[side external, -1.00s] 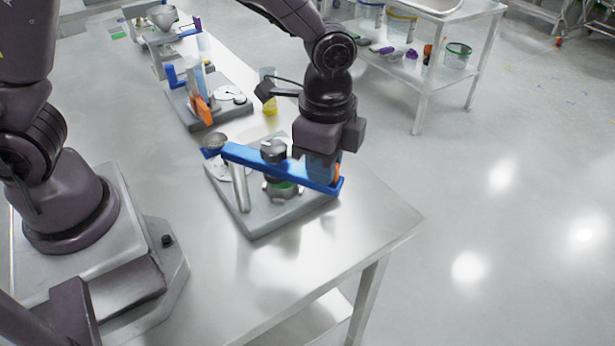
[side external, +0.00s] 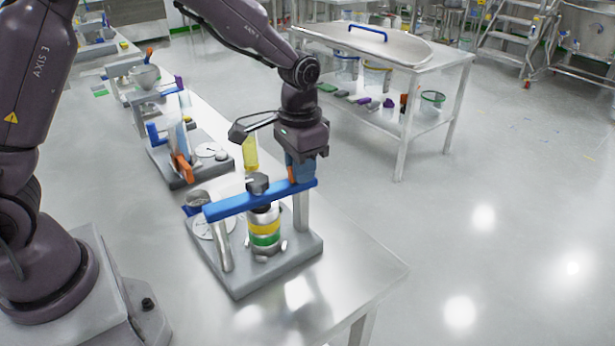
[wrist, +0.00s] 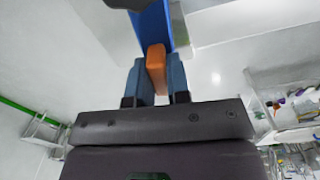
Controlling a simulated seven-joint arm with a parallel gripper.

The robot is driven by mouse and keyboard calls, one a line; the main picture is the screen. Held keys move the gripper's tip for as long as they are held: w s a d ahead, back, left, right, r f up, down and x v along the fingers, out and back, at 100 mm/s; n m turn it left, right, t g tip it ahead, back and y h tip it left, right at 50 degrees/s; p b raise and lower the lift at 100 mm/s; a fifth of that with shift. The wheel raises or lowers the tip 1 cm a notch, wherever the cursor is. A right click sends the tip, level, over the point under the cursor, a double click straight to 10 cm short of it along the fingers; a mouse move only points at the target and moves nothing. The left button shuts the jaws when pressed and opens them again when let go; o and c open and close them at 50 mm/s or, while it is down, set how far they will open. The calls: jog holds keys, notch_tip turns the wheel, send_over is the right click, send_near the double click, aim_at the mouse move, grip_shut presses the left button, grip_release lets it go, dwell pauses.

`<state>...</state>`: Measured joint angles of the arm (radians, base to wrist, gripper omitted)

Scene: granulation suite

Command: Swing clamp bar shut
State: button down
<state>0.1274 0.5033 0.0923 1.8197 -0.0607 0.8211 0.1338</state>
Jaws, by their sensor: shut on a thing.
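The blue clamp bar (side external: 235,206) runs over a banded cylinder stack (side external: 264,228), from the left metal post (side external: 224,246) to above the right post (side external: 301,212). A dark knob (side external: 257,183) sits over the bar's middle. My gripper (side external: 300,172) is at the bar's right end, shut on its orange grip (side external: 292,175). In the wrist view, the orange grip (wrist: 156,68) is between the blue fingers, with the blue bar (wrist: 152,25) reaching away beyond it. Whether the bar touches the right post is hidden.
A yellow bottle (side external: 250,152) stands close behind. A second fixture (side external: 183,168) is farther back left. The steel table (side external: 350,270) is clear at front right.

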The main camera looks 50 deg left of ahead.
jog(key=shift+a+n, duration=0.9)
jog(key=shift+a, duration=0.35)
jog(key=shift+a+r, duration=0.1)
jog(key=c, duration=1.1)
grip_release()
notch_tip(320, 180, up, 13)
jog(key=shift+f, duration=0.1)
